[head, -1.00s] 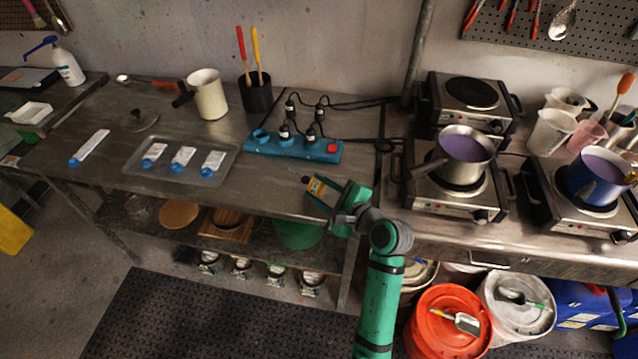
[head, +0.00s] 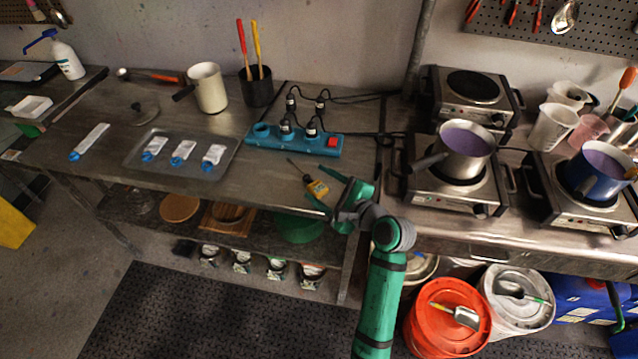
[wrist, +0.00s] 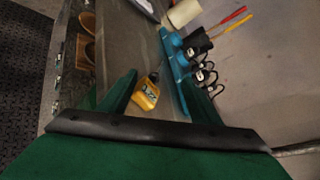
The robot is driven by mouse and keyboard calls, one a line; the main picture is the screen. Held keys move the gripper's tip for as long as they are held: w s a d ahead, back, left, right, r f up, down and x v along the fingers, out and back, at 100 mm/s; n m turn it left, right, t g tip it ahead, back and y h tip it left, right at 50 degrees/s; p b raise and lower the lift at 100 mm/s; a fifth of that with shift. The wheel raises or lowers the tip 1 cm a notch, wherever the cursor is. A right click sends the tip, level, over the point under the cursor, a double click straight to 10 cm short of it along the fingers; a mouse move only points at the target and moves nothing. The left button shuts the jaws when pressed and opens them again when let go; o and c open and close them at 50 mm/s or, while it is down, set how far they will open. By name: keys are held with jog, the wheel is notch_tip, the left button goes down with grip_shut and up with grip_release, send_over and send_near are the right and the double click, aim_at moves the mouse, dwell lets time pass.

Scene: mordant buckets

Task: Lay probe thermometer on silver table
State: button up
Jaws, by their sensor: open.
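The probe thermometer (head: 318,188), yellow with a thin dark probe, lies on the silver table (head: 262,185) near its front right edge. In the wrist view the thermometer (wrist: 147,92) lies on the metal top between my spread fingers, apart from both. My gripper (head: 322,191) is open, its green fingers on either side of the thermometer and a little back from it. It also shows in the wrist view (wrist: 160,90). The gripper holds nothing.
A blue power strip (head: 293,143) with plugs and cables lies behind the thermometer. A metal tray (head: 182,158) with several white packets is to the left. Hot plates with a steel pot (head: 464,160) and a blue pot (head: 592,180) stand to the right.

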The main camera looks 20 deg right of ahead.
jog(key=v, duration=1)
jog(key=shift+w+d, duration=0.1)
